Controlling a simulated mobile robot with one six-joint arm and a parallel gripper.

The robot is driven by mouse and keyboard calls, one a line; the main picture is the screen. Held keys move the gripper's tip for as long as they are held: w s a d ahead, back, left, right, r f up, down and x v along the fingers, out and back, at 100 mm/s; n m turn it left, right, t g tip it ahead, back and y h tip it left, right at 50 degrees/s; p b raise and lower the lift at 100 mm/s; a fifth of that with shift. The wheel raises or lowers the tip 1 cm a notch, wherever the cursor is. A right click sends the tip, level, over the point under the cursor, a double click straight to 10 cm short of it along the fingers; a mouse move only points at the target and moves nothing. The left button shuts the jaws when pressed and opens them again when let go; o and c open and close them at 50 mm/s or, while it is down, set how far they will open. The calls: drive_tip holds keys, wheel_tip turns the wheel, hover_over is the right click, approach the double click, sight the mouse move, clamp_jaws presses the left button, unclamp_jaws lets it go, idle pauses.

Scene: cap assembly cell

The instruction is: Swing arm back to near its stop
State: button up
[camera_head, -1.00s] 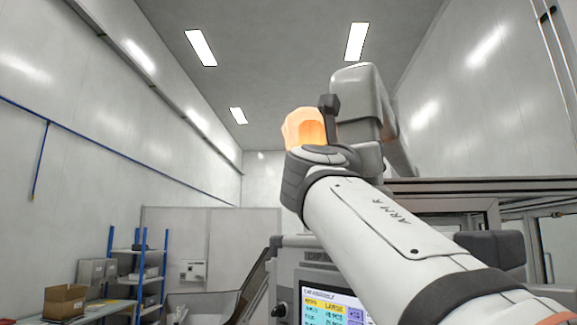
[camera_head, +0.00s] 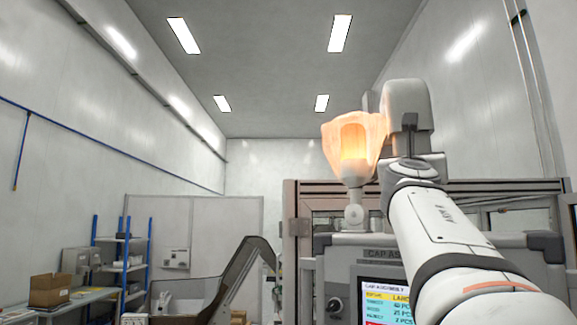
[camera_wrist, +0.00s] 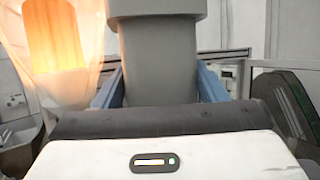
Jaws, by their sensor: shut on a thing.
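In the wrist view, my gripper (camera_wrist: 160,85) has its blue fingers on both sides of a thick grey post (camera_wrist: 160,50) and is shut on it. The post widens at its top; whether it belongs to the swing arm cannot be told. In the head view, a grey panel (camera_head: 345,255) with a lit screen (camera_head: 388,300) stands at the lower right, partly behind my arm. An orange lamp (camera_head: 352,145) in a thin wrap glows above it, also upper left in the wrist view (camera_wrist: 55,35). My gripper is hidden in the head view, and no stop can be made out.
A dark-edged hood (camera_head: 228,280) stands left of the panel. A framed enclosure (camera_head: 300,195) is behind the panel. A blue-posted shelf (camera_head: 122,265) and a table with a cardboard box (camera_head: 50,288) are at the far left.

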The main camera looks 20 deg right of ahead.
drive_tip(key=shift+s+d, duration=0.25)
drive_tip(key=shift+d, duration=0.05)
drive_tip(key=shift+o, duration=0.2)
drive_tip(key=shift+w, duration=0.1)
drive_tip(key=o, duration=1.1)
drive_tip(key=shift+f, duration=0.1)
drive_tip(key=shift+a, duration=0.1)
drive_tip(key=shift+a+f, duration=0.2)
drive_tip(key=b+v, duration=0.2)
drive_tip(key=v, duration=0.5)
drive_tip(key=shift+s+r+b, duration=0.1)
drive_tip(key=shift+s+b, duration=0.2)
drive_tip(key=shift+b, duration=0.05)
drive_tip(key=shift+a, duration=0.1)
